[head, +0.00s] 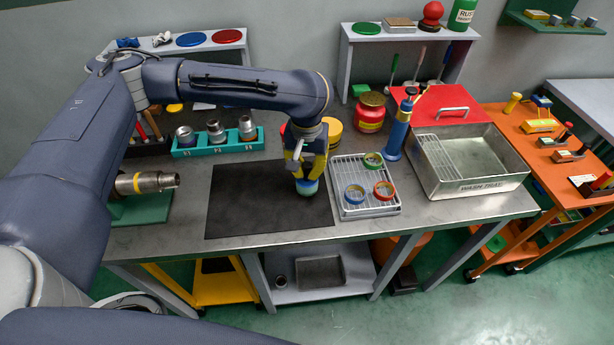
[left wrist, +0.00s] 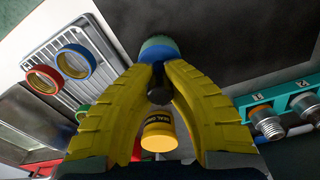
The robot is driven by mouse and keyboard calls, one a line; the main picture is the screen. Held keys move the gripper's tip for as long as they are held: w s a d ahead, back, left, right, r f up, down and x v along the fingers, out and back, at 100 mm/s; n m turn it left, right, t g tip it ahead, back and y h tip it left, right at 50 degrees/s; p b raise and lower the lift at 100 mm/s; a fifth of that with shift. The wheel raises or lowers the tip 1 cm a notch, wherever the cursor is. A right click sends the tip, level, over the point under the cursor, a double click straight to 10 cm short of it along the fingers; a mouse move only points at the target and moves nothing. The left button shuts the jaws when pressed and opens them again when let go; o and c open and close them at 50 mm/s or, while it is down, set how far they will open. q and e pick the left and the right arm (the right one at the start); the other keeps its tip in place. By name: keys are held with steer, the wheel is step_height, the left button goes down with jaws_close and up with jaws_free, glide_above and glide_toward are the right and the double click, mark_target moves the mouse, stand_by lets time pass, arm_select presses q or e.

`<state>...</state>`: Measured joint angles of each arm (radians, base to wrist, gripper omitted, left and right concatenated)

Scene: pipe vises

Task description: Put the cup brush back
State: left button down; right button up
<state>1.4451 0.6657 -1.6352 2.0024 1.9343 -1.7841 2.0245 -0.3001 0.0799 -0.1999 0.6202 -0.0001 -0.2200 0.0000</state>
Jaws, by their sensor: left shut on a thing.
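My left gripper (head: 306,165) reaches down over the black mat (head: 250,205) near its right edge. It is shut on a round blue and teal thing, which I take to be the cup brush (head: 308,188). In the left wrist view the yellow fingers meet around it, and its teal-blue body (left wrist: 158,46) shows beyond the fingertips. It is low over the mat; I cannot tell whether it touches. The fingers hide part of it. My right gripper is not in view.
Right of the mat, a wire-rack tray (head: 365,208) holds blue, red and green rings. A teal rack (head: 218,150) with several metal fittings stands behind left. A blue pump-like bottle (head: 400,128) and a metal wash tray (head: 468,187) stand right. The mat's left part is clear.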

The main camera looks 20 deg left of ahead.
mark_target(307, 178)
arm_select(q)
steer(key=shift+f, duration=1.45)
steer(key=shift+f, duration=0.15)
steer(key=c, duration=1.5)
jaws_free()
steer(key=r, duration=1.2)
steer(key=shift+s+r, duration=0.15)
steer(key=shift+s, duration=0.15)
